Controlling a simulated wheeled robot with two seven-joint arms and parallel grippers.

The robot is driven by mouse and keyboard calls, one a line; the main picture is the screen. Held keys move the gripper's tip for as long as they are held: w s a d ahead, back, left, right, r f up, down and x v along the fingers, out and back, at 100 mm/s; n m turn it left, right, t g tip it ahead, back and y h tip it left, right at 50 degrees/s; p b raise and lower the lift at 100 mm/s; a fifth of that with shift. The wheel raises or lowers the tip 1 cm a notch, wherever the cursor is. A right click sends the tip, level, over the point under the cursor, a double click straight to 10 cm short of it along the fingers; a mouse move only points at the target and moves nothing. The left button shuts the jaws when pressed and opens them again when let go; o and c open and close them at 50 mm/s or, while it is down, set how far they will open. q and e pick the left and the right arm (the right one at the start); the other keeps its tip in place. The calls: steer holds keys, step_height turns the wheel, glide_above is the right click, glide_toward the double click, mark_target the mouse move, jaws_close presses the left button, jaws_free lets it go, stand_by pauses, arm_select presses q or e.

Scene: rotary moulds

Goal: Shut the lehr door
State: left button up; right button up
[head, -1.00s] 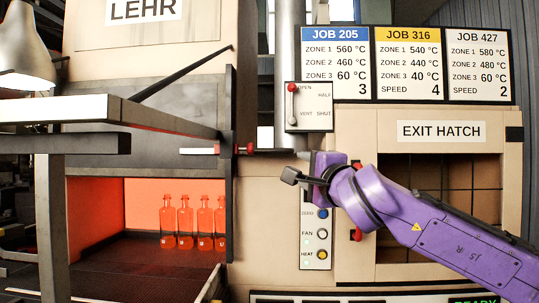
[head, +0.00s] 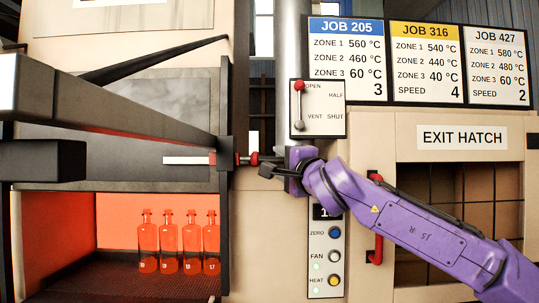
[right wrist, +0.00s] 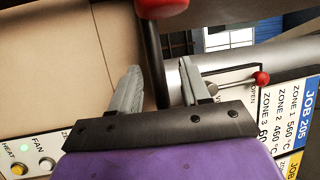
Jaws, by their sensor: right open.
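The lehr door (head: 140,105) is a grey panel raised in its dark frame. The opening below it is uncovered and glows orange. A dark handle rod with red ends (head: 252,160) sticks out to the right at the door's edge, beside a white pointer (head: 187,160). My right gripper (head: 268,169) is at the outer end of this rod. In the right wrist view, my right gripper (right wrist: 170,88) is open, and the dark rod (right wrist: 152,55) with its red knob (right wrist: 163,6) appears between its fingers. Whether they touch, I cannot tell. My left gripper is not in view.
Several bottles (head: 180,240) stand inside the lehr. A position plate (head: 318,110) has a red-knobbed lever beside OPEN. Behind the forearm are a button panel (head: 325,260) and the exit hatch's red handle (head: 376,240). Dark beams (head: 90,105) jut in at the left.

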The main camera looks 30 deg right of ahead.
mark_target(277, 162)
steer(key=x, duration=0.3)
steer(key=p+x, duration=0.1)
steer(key=x, duration=0.1)
steer(key=shift+w+d+f, duration=0.2)
steer(key=shift+w+f, duration=0.1)
steer(key=shift+w, duration=0.05)
steer(key=shift+w+r, duration=0.15)
steer(key=shift+w, duration=0.1)
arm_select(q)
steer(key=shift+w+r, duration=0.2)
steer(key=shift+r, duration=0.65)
arm_select(e)
steer(key=shift+s, duration=0.1)
